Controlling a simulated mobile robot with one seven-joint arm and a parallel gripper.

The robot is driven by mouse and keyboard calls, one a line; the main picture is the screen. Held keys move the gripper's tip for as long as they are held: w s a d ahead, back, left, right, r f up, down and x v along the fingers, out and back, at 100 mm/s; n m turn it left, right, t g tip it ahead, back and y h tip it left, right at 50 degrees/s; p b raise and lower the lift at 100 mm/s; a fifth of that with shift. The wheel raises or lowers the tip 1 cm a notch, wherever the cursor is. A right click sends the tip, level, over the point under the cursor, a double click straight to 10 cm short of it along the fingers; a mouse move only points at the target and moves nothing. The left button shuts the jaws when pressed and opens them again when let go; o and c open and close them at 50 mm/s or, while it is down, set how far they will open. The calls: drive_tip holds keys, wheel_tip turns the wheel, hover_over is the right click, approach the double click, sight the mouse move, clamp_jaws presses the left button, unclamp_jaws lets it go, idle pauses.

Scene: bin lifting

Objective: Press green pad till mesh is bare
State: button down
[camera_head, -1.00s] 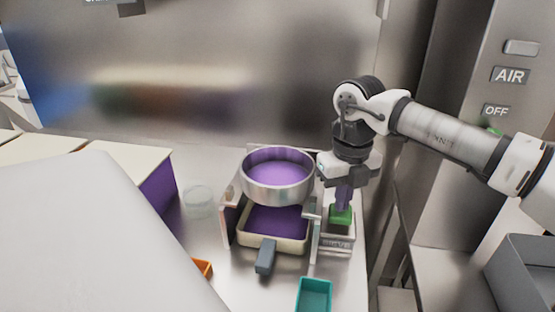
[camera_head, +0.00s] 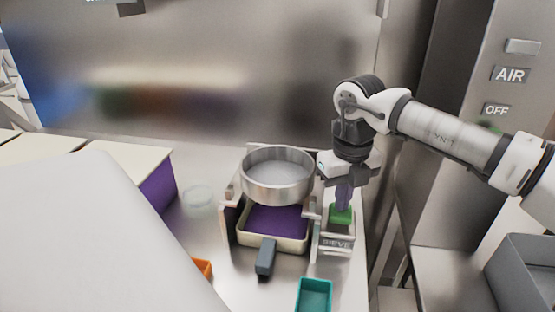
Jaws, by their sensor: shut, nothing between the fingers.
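A round metal sieve (camera_head: 277,190) sits on a stand above a cream tray (camera_head: 275,241). The inside of the sieve shows pale grey mesh (camera_head: 278,170), with no purple visible on it. Purple powder (camera_head: 275,219) lies in the tray below. The green pad (camera_head: 340,215) is on the unit labelled SIEVE (camera_head: 337,243), to the right of the stand. My gripper (camera_head: 342,204) points down, shut and empty, with its fingertips at the top of the green pad. They appear to touch it.
A grey block-shaped handle (camera_head: 265,257) juts from the tray's front. A teal bin (camera_head: 314,295) and an orange bin (camera_head: 202,268) stand in front. A clear dish (camera_head: 198,197) is left of the sieve. A metal wall stands behind.

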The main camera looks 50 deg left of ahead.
drive_tip(key=shift+r, duration=0.1)
wheel_tip(320, 180, up, 6)
drive_tip(key=p, duration=0.4)
idle(0.6)
